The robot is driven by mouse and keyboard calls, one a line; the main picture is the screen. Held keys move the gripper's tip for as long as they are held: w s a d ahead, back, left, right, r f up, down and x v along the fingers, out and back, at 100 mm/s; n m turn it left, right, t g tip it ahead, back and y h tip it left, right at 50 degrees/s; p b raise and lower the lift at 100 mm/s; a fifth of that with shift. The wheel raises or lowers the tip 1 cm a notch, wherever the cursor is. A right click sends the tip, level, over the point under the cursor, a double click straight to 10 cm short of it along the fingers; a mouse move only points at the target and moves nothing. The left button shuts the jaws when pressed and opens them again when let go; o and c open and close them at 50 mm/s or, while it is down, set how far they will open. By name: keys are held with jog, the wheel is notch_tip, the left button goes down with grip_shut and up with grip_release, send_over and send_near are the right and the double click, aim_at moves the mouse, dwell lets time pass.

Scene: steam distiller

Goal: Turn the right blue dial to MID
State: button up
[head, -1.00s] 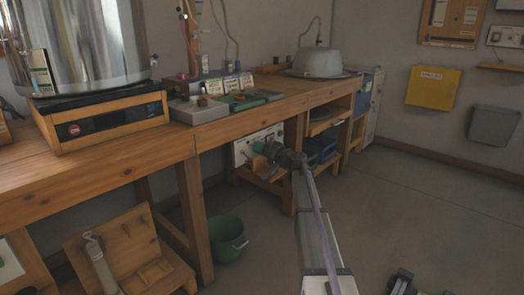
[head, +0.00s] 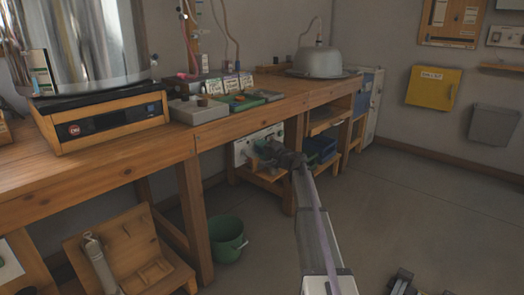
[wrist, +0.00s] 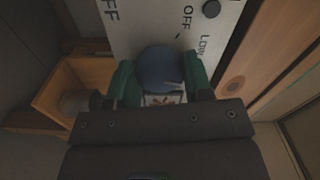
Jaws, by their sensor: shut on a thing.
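The blue dial (wrist: 160,68) sits on a white panel (wrist: 135,25) in the wrist view. Labels OFF and LOW show on the panel near the dial; a MID label is not visible. My gripper (wrist: 160,82) has its green fingers on either side of the dial and is shut on it. In the head view my gripper (head: 262,150) reaches the white panel (head: 241,152) under the bench, and the dial there is hidden behind the gripper. I cannot read the dial's pointer.
The wooden bench (head: 115,160) runs above the panel. A wooden box (wrist: 68,85) is left of the dial in the wrist view. A green bucket (head: 228,240) stands on the floor beside the bench leg. The floor at right is mostly open.

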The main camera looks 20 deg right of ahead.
dwell(0.4)
jog(key=o, duration=0.9)
jog(key=shift+s, duration=0.1)
jog(key=v, duration=1)
jog(key=shift+s, duration=0.3)
jog(key=shift+d, duration=0.15)
